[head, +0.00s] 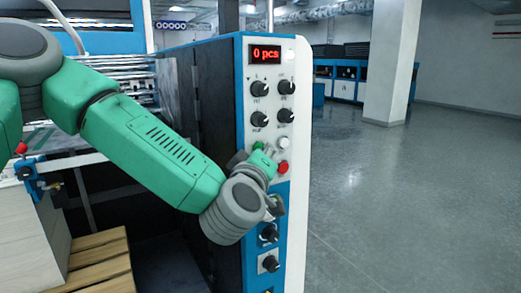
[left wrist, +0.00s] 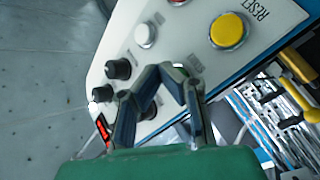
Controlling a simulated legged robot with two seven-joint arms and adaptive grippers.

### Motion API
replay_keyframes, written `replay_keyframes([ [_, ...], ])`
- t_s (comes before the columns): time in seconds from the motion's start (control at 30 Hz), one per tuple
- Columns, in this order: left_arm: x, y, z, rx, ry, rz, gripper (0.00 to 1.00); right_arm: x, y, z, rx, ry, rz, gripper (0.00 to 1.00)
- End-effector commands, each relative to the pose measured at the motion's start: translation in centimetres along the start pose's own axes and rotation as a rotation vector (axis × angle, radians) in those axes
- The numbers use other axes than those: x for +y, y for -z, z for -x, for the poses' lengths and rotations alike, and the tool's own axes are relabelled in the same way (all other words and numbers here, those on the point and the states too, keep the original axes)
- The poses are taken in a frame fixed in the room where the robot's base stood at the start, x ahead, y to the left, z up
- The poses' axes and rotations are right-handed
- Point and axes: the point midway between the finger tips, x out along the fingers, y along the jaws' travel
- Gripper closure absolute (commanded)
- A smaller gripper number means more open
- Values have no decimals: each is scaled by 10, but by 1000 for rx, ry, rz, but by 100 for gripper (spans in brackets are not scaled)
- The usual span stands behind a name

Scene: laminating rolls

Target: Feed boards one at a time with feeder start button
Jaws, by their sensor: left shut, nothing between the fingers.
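My left gripper (head: 266,156) is shut and empty in front of the control panel (head: 295,220), at the red and white buttons' left. The panel carries a red button (head: 283,167), a white button (head: 283,143) and a green spot (head: 258,146) beside the fingers, likely a green button. I cannot tell whether the fingers touch it. In the left wrist view the shut fingers (left wrist: 173,70) point at the panel, near a white button (left wrist: 145,35) and a yellow button (left wrist: 228,30) marked RESET. The display (head: 266,53) reads "0 pcs". No feeder start label is readable.
A pale stack (head: 25,245), possibly boards, stands on a wooden pallet (head: 100,265) at the lower left. Black knobs (head: 260,89) sit above and below the buttons. Open grey floor (head: 400,200) lies to the right, with a white pillar (head: 388,60) behind.

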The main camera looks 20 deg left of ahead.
Motion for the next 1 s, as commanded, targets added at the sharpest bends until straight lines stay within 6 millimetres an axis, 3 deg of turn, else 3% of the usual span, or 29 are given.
replay_keyframes([
  [1.0, -2, 3, -4, 2, 0, 0, 100, 0, 0, 0, 0, 0, 0, 48],
])
